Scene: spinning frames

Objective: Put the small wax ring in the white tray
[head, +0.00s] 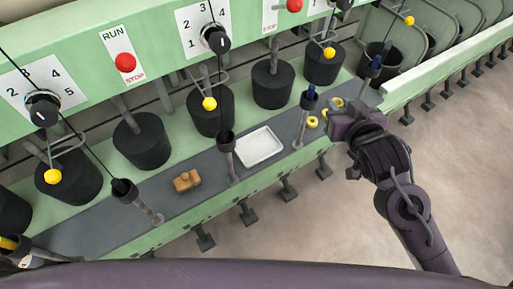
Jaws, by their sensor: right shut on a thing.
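The white tray (259,148) lies empty on the dark grey ledge of the green machine, near the middle of the head view. Several small yellow wax rings (313,122) show on the ledge to the right of the tray, close to my right gripper. My right gripper (339,125) is at the ledge's front edge, right of the tray and apart from it. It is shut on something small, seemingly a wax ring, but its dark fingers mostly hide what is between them. My left gripper is not in view.
A brown wooden block (187,180) lies on the ledge left of the tray. Thin metal arms with dark cups rise along the ledge, one (228,155) just left of the tray and one (304,115) between tray and rings. Black cylinders (272,84) stand behind.

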